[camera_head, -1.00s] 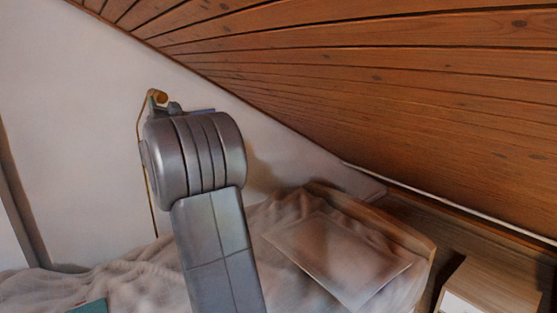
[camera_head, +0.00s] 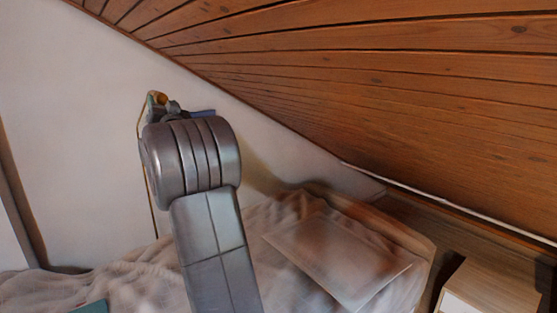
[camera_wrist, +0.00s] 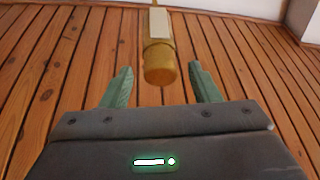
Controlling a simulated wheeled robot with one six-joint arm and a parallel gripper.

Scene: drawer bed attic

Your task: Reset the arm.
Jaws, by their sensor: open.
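My gripper (camera_wrist: 160,88) shows in the wrist view with its two green fingers spread apart. It is open. A yellow-brown cylindrical end of a lamp-like object (camera_wrist: 159,64) is in view just beyond and between the fingertips, and I cannot tell whether they touch it. In the head view my grey arm rises in the middle left, and it hides most of my gripper. A thin brass-coloured stand with a rounded top (camera_head: 158,97) shows behind the arm's upper end, against the white wall.
The sloped wooden ceiling (camera_head: 380,80) comes down on the right. A bed (camera_head: 270,215) with a rumpled cover and a flat pale panel (camera_head: 335,255) lies below. A wooden cabinet (camera_head: 490,287) stands at the lower right. A teal item (camera_head: 90,307) lies at the lower left.

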